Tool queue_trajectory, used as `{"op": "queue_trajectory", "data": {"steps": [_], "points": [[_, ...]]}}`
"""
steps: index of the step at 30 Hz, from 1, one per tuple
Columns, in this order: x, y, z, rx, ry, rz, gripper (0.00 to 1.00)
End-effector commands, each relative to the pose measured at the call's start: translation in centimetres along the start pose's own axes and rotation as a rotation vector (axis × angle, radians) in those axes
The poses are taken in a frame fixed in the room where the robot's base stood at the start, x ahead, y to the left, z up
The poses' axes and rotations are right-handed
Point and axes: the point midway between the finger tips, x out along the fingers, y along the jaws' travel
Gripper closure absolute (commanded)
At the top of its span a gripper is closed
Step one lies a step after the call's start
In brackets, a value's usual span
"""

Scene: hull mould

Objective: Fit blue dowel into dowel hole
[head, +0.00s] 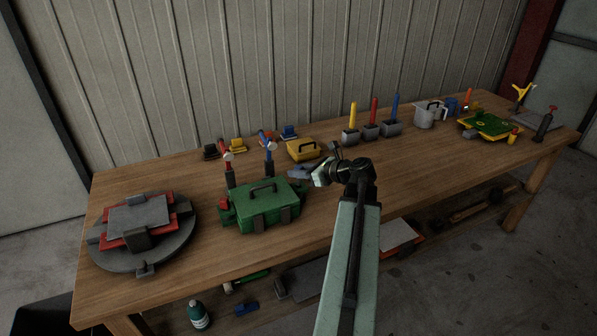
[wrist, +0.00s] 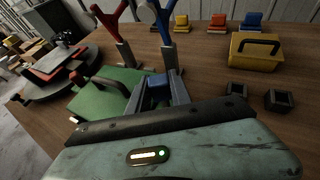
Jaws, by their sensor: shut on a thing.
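My gripper (head: 302,173) is above the table, right of the green toolbox. In the wrist view its fingers (wrist: 158,92) are shut on a small blue piece (wrist: 157,82), which I take to be the blue dowel. Only its near end shows between the fingers; its length and lower end are hidden. In the head view the held piece cannot be told apart from the fingers. Two small dark blocks with hollow-looking tops, a left one (wrist: 237,89) and a right one (wrist: 278,101), stand on the table right of the gripper. I cannot tell which thing has the dowel hole.
The green toolbox (head: 262,208) is left of my gripper. Red and blue forked tools (head: 268,158) stand behind it. A yellow toolbox (head: 303,149) is beyond the gripper. Upright yellow, red and blue rods (head: 374,110) stand in grey blocks farther right. The table's front right is clear.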

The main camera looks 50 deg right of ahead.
Motion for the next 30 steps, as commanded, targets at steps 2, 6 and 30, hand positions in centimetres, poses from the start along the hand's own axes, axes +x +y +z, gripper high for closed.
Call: {"op": "queue_trajectory", "data": {"steps": [2,6,30], "points": [[0.0,0.0,0.0,0.000,0.000,0.000,1.00],[0.1,0.0,-0.3,0.000,0.000,0.000,1.00],[0.9,0.0,-2.1,0.000,0.000,0.000,1.00]]}}
